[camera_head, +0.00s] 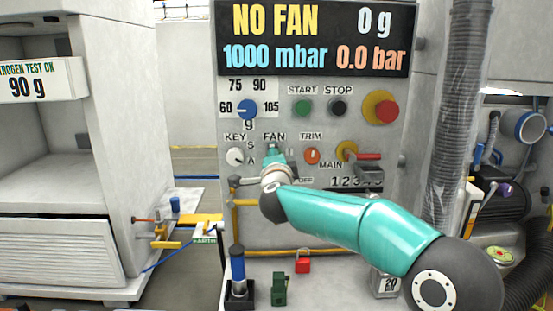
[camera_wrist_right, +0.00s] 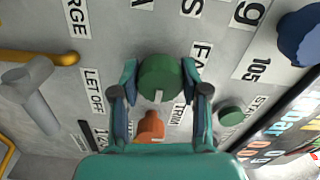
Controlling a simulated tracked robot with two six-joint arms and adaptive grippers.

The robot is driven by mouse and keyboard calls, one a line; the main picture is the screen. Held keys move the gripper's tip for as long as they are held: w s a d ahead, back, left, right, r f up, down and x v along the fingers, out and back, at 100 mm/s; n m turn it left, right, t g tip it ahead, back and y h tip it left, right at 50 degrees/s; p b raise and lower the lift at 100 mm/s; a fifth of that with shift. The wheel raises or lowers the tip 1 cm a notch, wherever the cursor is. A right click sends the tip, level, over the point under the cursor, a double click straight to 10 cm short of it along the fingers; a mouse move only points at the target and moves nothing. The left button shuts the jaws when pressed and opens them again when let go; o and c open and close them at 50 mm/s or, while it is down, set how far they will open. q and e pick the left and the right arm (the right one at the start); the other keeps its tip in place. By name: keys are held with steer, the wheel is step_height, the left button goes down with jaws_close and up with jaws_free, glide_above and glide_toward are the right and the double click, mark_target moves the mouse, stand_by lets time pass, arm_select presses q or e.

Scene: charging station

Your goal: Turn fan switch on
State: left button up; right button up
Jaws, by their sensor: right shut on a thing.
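The fan switch is a green round knob (camera_wrist_right: 160,80) with a white pointer mark, seen in the right wrist view beside a partly covered FAN label. My right gripper (camera_wrist_right: 160,74) has one finger on each side of the knob and is shut on it. In the head view my right gripper (camera_head: 274,160) is against the panel just under the FAN label (camera_head: 274,137), and it hides the knob there. The display (camera_head: 315,38) above reads NO FAN, 0 g, 1000 mbar and 0.0 bar. My left gripper is not in view.
An orange trim knob (camera_head: 312,156) sits just right of my gripper, with a yellow valve with a red handle (camera_head: 360,155) beyond. A blue dial (camera_head: 247,109) and white key knob (camera_head: 235,157) are on the left. A red padlock (camera_head: 303,262) stands below.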

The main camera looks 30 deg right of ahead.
steer(key=shift+d+f, duration=0.15)
steer(key=shift+f, duration=0.2)
steer(key=o, duration=1.1)
steer(key=shift+s+d, duration=0.1)
steer(key=shift+s, duration=0.05)
steer(key=shift+o, duration=0.2)
steer(key=shift+r, duration=0.2)
steer(key=v, duration=1.2)
steer(key=shift+f, duration=0.15)
